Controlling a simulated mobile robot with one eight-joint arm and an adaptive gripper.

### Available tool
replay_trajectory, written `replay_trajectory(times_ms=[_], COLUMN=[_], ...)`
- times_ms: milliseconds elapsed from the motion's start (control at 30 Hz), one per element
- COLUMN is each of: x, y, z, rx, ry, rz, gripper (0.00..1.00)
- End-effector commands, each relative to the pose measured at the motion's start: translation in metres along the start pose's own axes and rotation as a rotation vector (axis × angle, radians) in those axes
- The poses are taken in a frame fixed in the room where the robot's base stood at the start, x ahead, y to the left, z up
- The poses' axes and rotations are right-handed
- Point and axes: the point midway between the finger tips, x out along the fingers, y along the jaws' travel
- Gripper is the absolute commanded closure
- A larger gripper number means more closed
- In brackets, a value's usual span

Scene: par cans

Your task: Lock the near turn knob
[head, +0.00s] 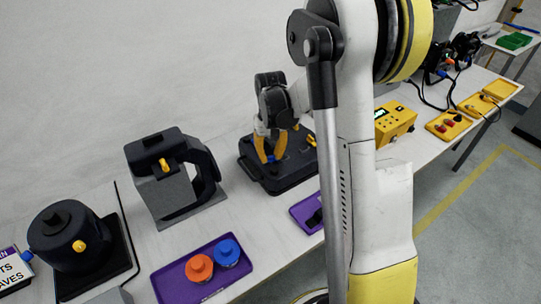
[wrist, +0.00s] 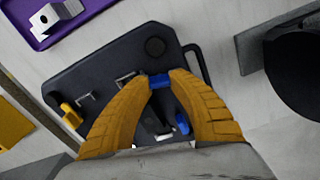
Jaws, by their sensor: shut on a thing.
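A black panel box (head: 270,178) lies on the table in the middle of the head view; it also fills the middle of the wrist view (wrist: 75,75). My gripper (head: 270,159) is over its left part, fingers pointing down. In the wrist view my yellow fingertips (wrist: 161,81) are closed on the blue near turn knob (wrist: 160,80). A second blue part (wrist: 183,123) shows between the fingers, farther from the near edge. How far the held knob is turned cannot be told, since the fingers cover its sides.
A yellow knob (wrist: 70,113) and metal brackets (wrist: 125,79) stand on the box. A purple tray (head: 300,211) lies near its right. A grey stand with a black handle (head: 170,190) is to the left. A purple tray with two round knobs (head: 170,284) is nearer.

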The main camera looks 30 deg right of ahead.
Motion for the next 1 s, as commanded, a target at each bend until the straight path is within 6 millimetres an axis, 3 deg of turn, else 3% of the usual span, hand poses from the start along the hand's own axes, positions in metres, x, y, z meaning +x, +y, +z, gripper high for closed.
replay_trajectory(times_ms=[100, 133, 167, 567, 1000], x=[0.0, 0.0, 0.0, -0.007, -0.096], y=[0.0, 0.0, 0.0, 0.0, 0.0], z=[0.0, 0.0, 0.0, 0.0, 0.0], rx=[0.0, 0.001, 0.001, 0.001, 0.001], ry=[0.0, 0.0, 0.0, 0.0, 0.0], rz=[0.0, 0.0, 0.0, 0.0, 0.0], gripper=[1.0, 0.72, 0.64, 0.64, 0.64])
